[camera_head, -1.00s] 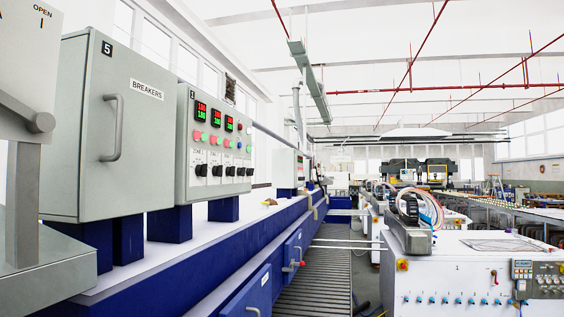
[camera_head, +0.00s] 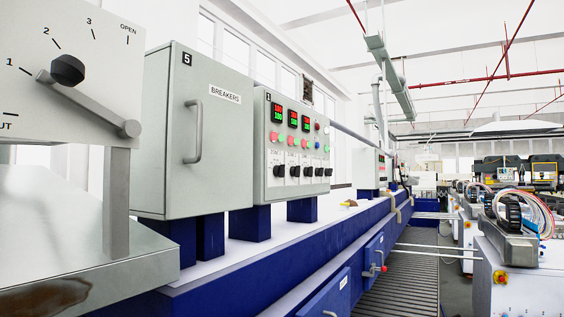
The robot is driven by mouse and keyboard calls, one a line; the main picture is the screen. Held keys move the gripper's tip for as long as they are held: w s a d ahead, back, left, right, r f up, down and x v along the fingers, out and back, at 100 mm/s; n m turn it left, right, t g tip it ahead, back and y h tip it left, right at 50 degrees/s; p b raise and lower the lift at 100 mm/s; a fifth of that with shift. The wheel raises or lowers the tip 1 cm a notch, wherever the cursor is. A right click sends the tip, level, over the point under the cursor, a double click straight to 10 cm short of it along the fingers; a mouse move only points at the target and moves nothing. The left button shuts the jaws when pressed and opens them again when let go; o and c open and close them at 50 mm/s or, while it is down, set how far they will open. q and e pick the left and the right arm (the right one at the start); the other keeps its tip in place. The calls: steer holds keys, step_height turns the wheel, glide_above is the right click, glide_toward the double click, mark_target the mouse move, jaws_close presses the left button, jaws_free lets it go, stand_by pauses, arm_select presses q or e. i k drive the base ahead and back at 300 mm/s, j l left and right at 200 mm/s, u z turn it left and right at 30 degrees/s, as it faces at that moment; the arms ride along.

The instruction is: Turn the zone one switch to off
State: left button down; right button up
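Red digital displays (camera_head: 278,113) with green lower digits and red and green buttons sit above the switches. Neither of my grippers is in view.
A grey cabinet marked BREAKERS (camera_head: 225,150) with a bar handle stands left of the panel. A dial plate (camera_head: 60,60) with a lever is nearest at the left. A blue base (camera_head: 260,270) runs beneath. A slatted walkway (camera_head: 400,280) lies right, with white machines beyond.

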mark_target(278, 171)
steer(key=i+l, duration=0.35)
steer(key=i+l+z, duration=0.1)
steer(key=i+l, duration=0.25)
steer(key=l, duration=0.2)
